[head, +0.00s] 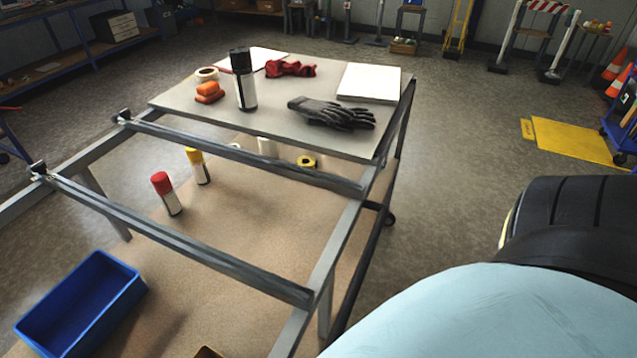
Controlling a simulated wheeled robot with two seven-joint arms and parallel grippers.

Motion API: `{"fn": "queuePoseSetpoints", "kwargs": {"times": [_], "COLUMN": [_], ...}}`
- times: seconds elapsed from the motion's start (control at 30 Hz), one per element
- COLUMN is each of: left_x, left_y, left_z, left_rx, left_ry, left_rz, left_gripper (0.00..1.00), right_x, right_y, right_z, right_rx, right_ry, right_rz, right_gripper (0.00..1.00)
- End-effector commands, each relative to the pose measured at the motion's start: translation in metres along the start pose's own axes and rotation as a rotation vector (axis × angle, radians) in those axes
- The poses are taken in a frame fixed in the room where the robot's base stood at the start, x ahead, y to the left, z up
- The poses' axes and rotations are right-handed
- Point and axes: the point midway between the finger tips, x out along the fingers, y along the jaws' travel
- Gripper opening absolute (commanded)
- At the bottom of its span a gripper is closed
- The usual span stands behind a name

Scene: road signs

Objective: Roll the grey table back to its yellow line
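The grey table (285,98) stands at the left and centre of the head view. It has a flat grey top at its far end and an open metal frame with two crossbars (240,155) nearer me. On the top are a black-capped can (243,80), dark gloves (332,112), a white panel (369,83), a red cloth (290,68), orange blocks (209,93) and a tape roll (206,74). I cannot make out a yellow line on the floor. Neither gripper is in view.
A brown surface below the frame carries a red-capped can (166,194), a yellow-capped can (198,166) and a blue bin (82,303). A flat yellow plate (575,139) lies on the floor at right. Shelves and stands line the back. Floor right of the table is clear.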

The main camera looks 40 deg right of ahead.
Motion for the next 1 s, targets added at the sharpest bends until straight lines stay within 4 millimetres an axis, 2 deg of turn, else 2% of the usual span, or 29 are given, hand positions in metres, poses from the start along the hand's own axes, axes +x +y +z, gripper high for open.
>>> {"fn": "queuePoseSetpoints", "kwargs": {"times": [0.03, 0.27, 0.3, 0.43, 0.87, 1.0], "left_x": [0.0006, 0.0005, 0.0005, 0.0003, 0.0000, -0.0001], "left_y": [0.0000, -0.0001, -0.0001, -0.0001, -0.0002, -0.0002], "left_z": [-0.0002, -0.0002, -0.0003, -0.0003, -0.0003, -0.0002], "left_rx": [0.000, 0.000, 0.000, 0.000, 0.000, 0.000], "left_ry": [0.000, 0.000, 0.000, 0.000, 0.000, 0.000], "left_rz": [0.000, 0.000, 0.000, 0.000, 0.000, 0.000], "left_gripper": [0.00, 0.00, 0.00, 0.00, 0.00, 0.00], "right_x": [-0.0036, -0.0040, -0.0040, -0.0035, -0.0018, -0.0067], "right_y": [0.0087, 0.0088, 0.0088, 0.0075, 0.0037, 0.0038], "right_z": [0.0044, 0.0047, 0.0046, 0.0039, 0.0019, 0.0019], "right_rx": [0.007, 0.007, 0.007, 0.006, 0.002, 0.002], "right_ry": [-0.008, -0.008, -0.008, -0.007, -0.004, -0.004], "right_rz": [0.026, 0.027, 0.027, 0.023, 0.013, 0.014], "right_gripper": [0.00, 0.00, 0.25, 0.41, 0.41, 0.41]}}
